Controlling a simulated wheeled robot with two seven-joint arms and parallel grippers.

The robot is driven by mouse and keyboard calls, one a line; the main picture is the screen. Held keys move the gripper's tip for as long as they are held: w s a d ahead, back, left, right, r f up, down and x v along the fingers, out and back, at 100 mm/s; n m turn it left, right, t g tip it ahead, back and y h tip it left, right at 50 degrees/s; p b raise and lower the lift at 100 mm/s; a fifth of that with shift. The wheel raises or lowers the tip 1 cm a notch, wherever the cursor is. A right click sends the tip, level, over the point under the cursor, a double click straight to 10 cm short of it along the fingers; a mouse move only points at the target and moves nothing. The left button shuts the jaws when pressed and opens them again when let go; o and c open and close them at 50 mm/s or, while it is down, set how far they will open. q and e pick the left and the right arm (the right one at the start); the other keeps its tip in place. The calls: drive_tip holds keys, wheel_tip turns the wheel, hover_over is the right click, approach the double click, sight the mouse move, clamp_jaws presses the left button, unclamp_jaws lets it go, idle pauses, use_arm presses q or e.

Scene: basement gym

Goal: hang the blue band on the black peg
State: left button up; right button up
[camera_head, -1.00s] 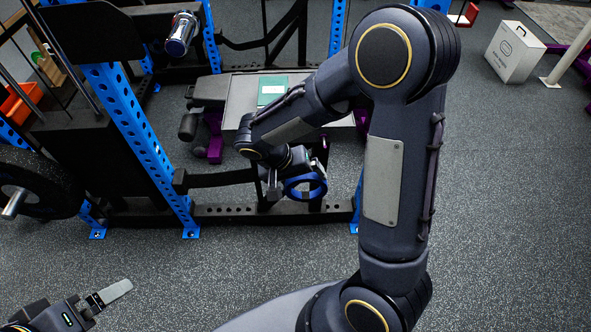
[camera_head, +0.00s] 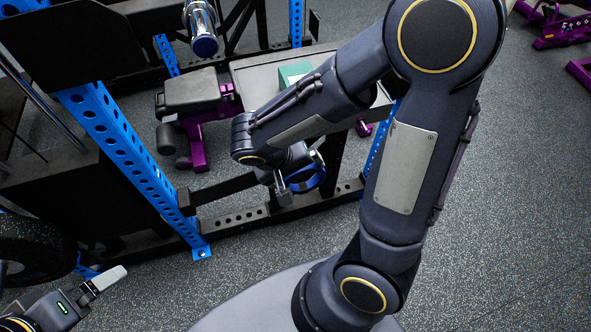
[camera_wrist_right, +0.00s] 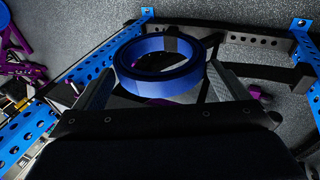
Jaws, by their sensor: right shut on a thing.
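The blue band (camera_head: 319,178) is a ring held by my right gripper (camera_head: 292,188), beside the rack's lower frame. In the right wrist view the blue band (camera_wrist_right: 158,84) sits between the two grey fingers of my right gripper (camera_wrist_right: 160,78). A black bar (camera_head: 222,191) juts right from the blue upright, left of the gripper; it looks like the black peg, but I cannot be sure. The band is apart from the upright. My left gripper (camera_head: 98,284) is at the lower left, partly cut off, with one grey finger clear.
A perforated blue upright (camera_head: 130,160) stands left of the right gripper. A black bench pad (camera_head: 190,90) and a grey surface with a green item (camera_head: 294,73) lie behind. A black weight plate (camera_head: 35,245) is at left.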

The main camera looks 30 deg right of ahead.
drive_tip(key=w+d+f, duration=0.1)
drive_tip(key=w+d, duration=0.1)
drive_tip(key=w, duration=0.7)
drive_tip(key=shift+f+p, duration=0.3)
idle(0.6)
drive_tip(key=shift+d, duration=0.1)
idle(0.4)
drive_tip(key=o, duration=0.7)
drive_tip(key=v, duration=0.8)
